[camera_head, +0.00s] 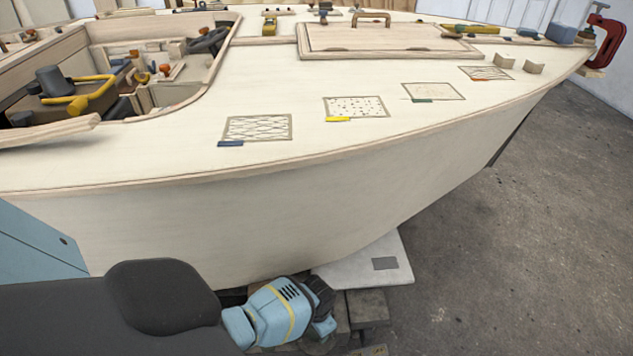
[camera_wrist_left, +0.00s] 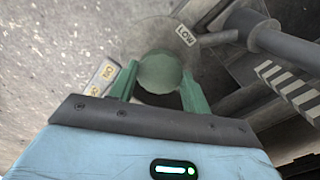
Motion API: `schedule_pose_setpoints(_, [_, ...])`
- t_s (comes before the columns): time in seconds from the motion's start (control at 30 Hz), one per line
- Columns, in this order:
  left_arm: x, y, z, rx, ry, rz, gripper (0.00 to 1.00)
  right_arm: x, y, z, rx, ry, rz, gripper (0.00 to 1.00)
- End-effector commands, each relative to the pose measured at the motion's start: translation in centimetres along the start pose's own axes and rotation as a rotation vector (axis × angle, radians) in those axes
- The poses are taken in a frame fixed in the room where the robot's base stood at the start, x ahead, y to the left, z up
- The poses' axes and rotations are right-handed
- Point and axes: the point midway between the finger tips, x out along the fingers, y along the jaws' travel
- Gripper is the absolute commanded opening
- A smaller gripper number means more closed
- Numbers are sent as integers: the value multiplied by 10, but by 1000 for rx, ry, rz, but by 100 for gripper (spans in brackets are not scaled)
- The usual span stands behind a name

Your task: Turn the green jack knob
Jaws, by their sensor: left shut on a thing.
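The green jack knob (camera_wrist_left: 160,72) is round and shows in the left wrist view, between the two green fingers of my left gripper (camera_wrist_left: 160,82). The fingers are shut on its sides. A hazy, see-through round shape surrounds the knob, with a white label reading LOW (camera_wrist_left: 186,36) at its upper right. In the head view my blue left wrist (camera_head: 278,312) is low beside the hull (camera_head: 300,220), near the floor. The knob and fingertips cannot be made out there. My right gripper is in neither view.
Dark blocks (camera_head: 367,308) and a pale board (camera_head: 350,268) lie under the hull. In the wrist view a grey rod (camera_wrist_left: 285,45) and a black-and-white striped strip (camera_wrist_left: 290,88) are right of the knob. The concrete floor (camera_head: 510,260) at right is clear.

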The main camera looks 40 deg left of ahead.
Motion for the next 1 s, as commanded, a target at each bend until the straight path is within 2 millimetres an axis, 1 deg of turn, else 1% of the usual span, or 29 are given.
schedule_pose_setpoints(0.23, [0, 0, 1, 221, -2, 0, 25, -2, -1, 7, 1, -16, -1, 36])
schedule_pose_setpoints(0.5, [0, 0, 1, 407, -3, 0, 25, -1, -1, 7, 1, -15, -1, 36])
schedule_pose_setpoints(0.7, [1, 0, 1, 489, -3, 1, 25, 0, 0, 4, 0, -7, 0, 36])
schedule_pose_setpoints(1.0, [1, 0, 1, 533, -3, 1, 25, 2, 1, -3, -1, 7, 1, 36])
